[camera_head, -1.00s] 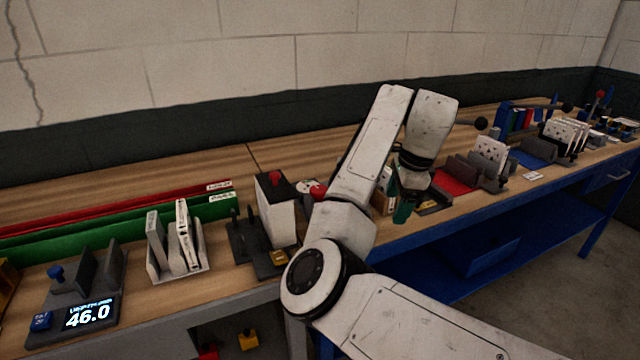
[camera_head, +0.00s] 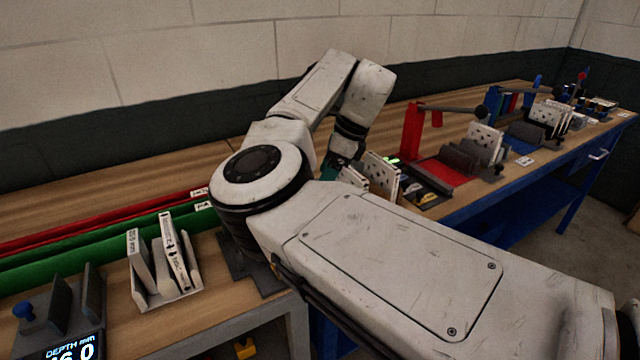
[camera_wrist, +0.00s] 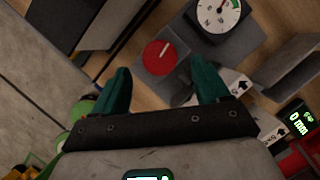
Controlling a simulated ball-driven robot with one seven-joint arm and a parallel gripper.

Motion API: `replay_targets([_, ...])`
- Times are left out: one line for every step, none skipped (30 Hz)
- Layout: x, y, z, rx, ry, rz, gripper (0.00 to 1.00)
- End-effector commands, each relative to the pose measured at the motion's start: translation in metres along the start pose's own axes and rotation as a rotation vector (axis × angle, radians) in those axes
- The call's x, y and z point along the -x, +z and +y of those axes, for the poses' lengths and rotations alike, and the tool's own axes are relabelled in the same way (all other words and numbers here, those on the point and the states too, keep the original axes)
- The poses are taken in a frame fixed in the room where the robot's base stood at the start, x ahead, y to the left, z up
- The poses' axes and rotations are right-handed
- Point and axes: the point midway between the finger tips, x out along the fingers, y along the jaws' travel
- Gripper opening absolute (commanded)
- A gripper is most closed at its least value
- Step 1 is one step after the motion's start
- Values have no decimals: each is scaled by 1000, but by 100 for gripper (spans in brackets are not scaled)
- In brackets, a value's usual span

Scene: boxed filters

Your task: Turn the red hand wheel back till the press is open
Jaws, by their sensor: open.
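The red hand wheel (camera_wrist: 160,57) shows in the wrist view as a red disc with a white line on it, seated on a grey block (camera_wrist: 190,62). A white round dial (camera_wrist: 218,13) with a needle and a green mark is just up and right of it. My gripper (camera_wrist: 160,68) is open, its two teal fingers pointing toward the wheel, one to each side of it in the picture. I cannot tell whether they touch it. In the head view one teal finger of my gripper (camera_head: 331,167) shows at the bench; my arm hides the wheel there.
White filter boxes (camera_head: 380,175) stand right of my gripper. Beyond them are a red lever post (camera_head: 412,130) and a red mat (camera_head: 447,178). A holder with white boxes (camera_head: 165,270) is at left. In the wrist view a display (camera_wrist: 299,123) reads 0 mm.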

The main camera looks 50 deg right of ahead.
Motion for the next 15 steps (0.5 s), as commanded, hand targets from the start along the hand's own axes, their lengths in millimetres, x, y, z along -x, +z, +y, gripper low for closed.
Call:
replay_targets([-8, 0, 1, 1, 3, 0, 74])
replay_targets([-13, 0, 1, 1, 2, 0, 74])
replay_targets([-18, 0, 1, 1, 2, 1, 74])
replay_targets([-22, 0, 1, 1, 3, 0, 74])
replay_targets([-25, 0, 1, 1, 3, 1, 74])
replay_targets([-28, 0, 0, 1, 1, 1, 74])
replay_targets([-31, 0, 0, 1, 1, 1, 74])
replay_targets([-32, 0, 0, 1, 1, 1, 74])
replay_targets([-34, 0, 0, 0, 1, 0, 74])
replay_targets([-35, 0, 0, 0, 1, 0, 74])
replay_targets([-36, 0, 0, 0, 1, 0, 74])
replay_targets([-37, 0, 0, 0, 0, 0, 74])
replay_targets([-37, 0, 0, 0, 0, 0, 74])
replay_targets([-37, 0, 0, 0, 0, 0, 74])
replay_targets([-37, 0, 0, 0, 0, 0, 74])
